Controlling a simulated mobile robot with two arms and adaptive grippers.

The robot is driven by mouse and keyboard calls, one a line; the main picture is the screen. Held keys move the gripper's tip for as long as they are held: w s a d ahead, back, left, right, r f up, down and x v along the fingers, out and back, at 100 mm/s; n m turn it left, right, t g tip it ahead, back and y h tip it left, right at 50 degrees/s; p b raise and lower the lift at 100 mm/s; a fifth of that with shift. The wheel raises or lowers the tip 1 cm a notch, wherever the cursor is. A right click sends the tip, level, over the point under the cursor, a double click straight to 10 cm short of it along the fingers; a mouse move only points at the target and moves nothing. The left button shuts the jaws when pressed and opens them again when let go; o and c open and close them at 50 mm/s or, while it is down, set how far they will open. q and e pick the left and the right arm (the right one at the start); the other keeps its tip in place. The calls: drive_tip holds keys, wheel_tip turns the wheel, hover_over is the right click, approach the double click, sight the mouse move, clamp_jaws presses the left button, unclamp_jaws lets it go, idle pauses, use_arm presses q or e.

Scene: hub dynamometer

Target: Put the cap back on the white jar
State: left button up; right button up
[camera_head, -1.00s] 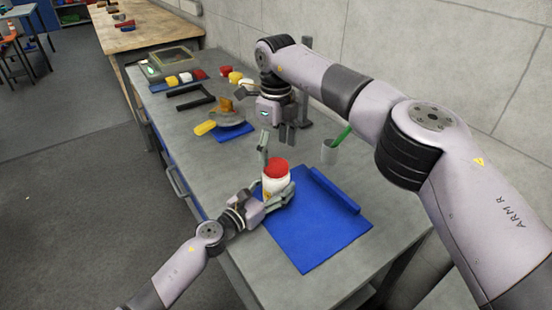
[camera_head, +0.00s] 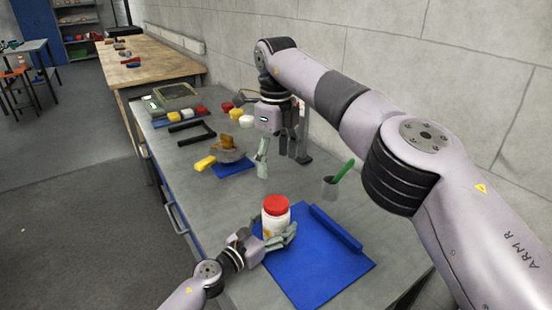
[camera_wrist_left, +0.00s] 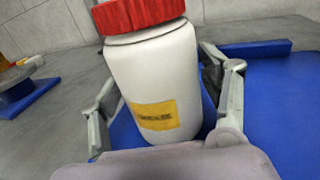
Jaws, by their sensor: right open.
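The white jar (camera_head: 275,222) has a yellow label and stands upright at the left edge of the blue mat. The red cap (camera_head: 276,204) sits on its top; a thin dark line runs under the cap's rim in the left wrist view (camera_wrist_left: 140,14). My left gripper (camera_head: 273,236) is shut around the jar's lower body, with a finger on each side in the left wrist view (camera_wrist_left: 165,90). My right gripper (camera_head: 283,165) is open and empty, behind and above the jar, fingers pointing down and apart from the cap.
A blue pad (camera_head: 233,170) with a grey and orange item, a yellow piece (camera_head: 205,163) and a black frame (camera_head: 191,133) lie farther back.

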use_arm(q)
drive_tip(key=shift+o, duration=0.9)
drive_tip(key=v, duration=1.2)
